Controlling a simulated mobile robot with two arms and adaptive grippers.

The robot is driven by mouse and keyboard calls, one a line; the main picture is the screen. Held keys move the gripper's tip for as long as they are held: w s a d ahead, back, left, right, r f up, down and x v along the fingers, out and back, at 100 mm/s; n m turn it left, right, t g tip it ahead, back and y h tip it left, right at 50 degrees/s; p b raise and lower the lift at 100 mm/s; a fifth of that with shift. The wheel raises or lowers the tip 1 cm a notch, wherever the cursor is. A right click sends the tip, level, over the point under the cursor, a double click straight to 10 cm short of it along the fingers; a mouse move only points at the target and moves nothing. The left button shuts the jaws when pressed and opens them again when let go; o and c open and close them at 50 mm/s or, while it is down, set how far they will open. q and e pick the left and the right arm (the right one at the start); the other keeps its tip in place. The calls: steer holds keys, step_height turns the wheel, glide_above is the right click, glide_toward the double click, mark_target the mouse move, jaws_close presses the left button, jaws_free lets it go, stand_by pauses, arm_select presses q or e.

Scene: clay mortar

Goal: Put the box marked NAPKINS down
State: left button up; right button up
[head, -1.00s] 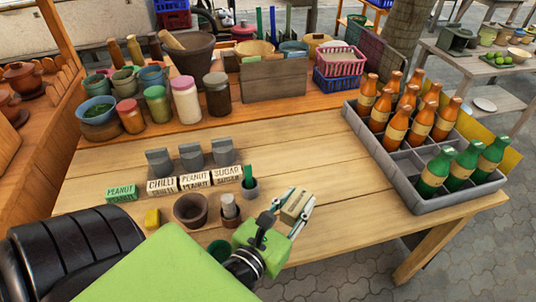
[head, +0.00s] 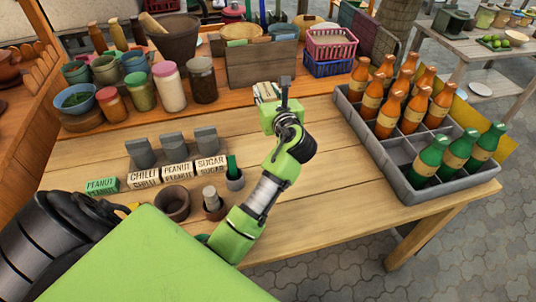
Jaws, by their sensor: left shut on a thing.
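The beige box (head: 265,91) in my left gripper (head: 269,98) is mostly hidden behind the green gripper body and wrist in the head view. Only its upper part shows, and I cannot read any marking on it. My left gripper is shut on this box near the back edge of the light wooden table, in front of and a little right of the wooden crate. I cannot tell whether the box touches the table. My right gripper is not in view.
The wooden crate (head: 250,68) stands behind, with pink and blue baskets (head: 330,46) to its right. A grey bottle crate (head: 400,182) stands at the right. Labelled boxes (head: 178,172) and small pots (head: 173,203) stand left of my arm. Bare table (head: 330,165) lies right of it.

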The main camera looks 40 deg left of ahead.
arm_select(q)
steer(key=s+d+f, duration=0.4)
steer(key=s+d+f+b, duration=0.1)
steer(key=s+d+f, duration=0.2)
steer(key=s+f, duration=0.1)
steer(key=shift+s+d+f, duration=0.1)
steer(key=shift+d, duration=0.25)
steer(key=f, duration=0.3)
steer(key=shift+s+d, duration=0.3)
steer(key=shift+s, duration=0.05)
steer(key=shift+f, duration=0.45)
steer(key=o, duration=1.1)
steer(key=shift+f, duration=0.15)
